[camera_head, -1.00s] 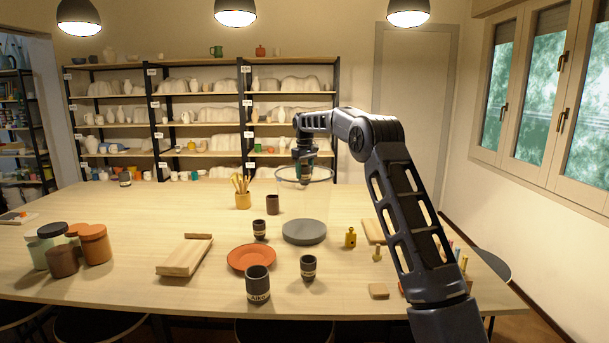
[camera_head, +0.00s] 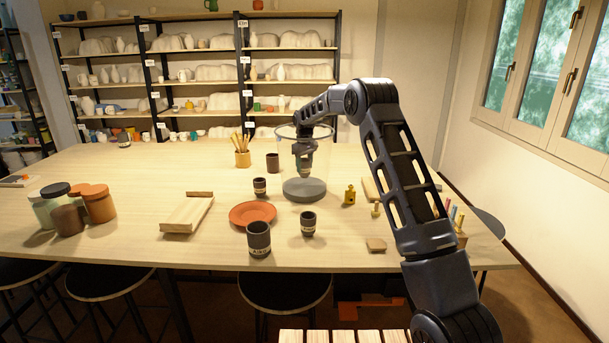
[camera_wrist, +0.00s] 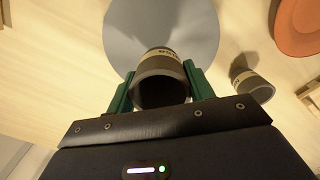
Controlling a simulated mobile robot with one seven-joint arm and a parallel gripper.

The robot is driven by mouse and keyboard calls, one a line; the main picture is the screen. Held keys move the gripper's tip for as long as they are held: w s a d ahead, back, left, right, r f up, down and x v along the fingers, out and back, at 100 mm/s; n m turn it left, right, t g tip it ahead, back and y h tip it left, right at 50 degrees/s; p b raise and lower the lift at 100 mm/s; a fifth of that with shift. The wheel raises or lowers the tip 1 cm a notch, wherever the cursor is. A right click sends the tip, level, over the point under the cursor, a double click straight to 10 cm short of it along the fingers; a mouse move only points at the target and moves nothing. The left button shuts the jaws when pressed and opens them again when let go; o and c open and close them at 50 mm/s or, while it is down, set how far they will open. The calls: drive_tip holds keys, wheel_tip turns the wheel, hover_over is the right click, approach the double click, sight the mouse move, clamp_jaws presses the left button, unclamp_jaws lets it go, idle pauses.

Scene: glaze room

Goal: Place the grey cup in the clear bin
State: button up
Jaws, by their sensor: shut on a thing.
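My gripper (camera_wrist: 160,88) has green fingers shut on a dark grey cup (camera_wrist: 160,95) with a pale lettered band. The cup is tilted in the wrist view, its dark opening towards the camera. In the head view my gripper (camera_head: 304,168) hangs above a round grey disc (camera_head: 304,190), and the cup is small and hard to make out. The clear bin (camera_head: 324,136) shows behind my gripper as a thin glassy rim; its lower walls are faint. The bin is not discernible in the wrist view.
Similar dark banded cups stand nearby: one in front (camera_head: 258,240), one right of it (camera_head: 308,225), and one left of the disc (camera_head: 260,187). An orange plate (camera_head: 252,214), yellow bottle (camera_head: 349,196) and wooden board (camera_head: 188,214) are close.

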drive_tip(key=shift+f, duration=2.15)
drive_tip(key=shift+f, duration=0.1)
drive_tip(key=o, duration=1)
drive_tip(key=shift+o, duration=0.2)
wheel_tip(320, 180, up, 12)
